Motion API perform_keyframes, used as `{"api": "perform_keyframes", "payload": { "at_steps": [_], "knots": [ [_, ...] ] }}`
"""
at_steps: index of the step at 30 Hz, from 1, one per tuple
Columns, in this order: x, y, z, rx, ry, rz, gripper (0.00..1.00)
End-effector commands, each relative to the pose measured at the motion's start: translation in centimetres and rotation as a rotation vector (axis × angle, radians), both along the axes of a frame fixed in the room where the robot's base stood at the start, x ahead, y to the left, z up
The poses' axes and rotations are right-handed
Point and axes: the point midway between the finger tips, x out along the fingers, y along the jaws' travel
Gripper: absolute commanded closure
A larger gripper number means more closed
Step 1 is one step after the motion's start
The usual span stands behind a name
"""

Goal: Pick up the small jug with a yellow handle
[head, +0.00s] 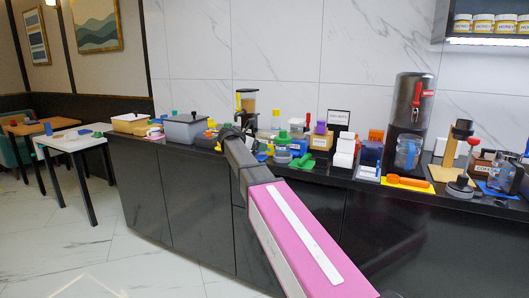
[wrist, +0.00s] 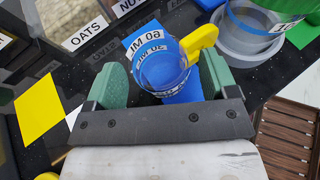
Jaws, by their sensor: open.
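The small jug (wrist: 160,72) is clear with a blue tint and carries printed ML marks. Its yellow handle (wrist: 201,40) points up and right in the wrist view. A blue patch (wrist: 146,38) shows beside and beneath it. My gripper (wrist: 163,66) is open, with one green finger on each side of the jug. The right finger is close to the handle's base; I cannot tell whether either finger touches. In the head view my gripper (head: 231,133) is over the counter, and I cannot make out the jug there.
A grey round container (wrist: 240,38) with a green top stands close right of the jug. An OATS label (wrist: 84,37) and a yellow square (wrist: 39,109) lie to the left. Brown slats (wrist: 290,130) are at lower right. The black counter (head: 325,178) is crowded.

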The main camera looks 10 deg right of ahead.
Motion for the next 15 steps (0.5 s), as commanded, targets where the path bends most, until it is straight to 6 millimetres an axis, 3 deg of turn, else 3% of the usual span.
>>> {"api": "perform_keyframes", "payload": {
  "at_steps": [2,7,15],
  "knots": [
    [-0.02,0.02,0.0,0.0,0.0,0.0,0.21],
    [-0.03,0.03,0.01,0.0,0.0,0.0,0.76],
    [-0.04,0.04,0.01,0.0,0.0,-0.001,0.76]
  ]
}}
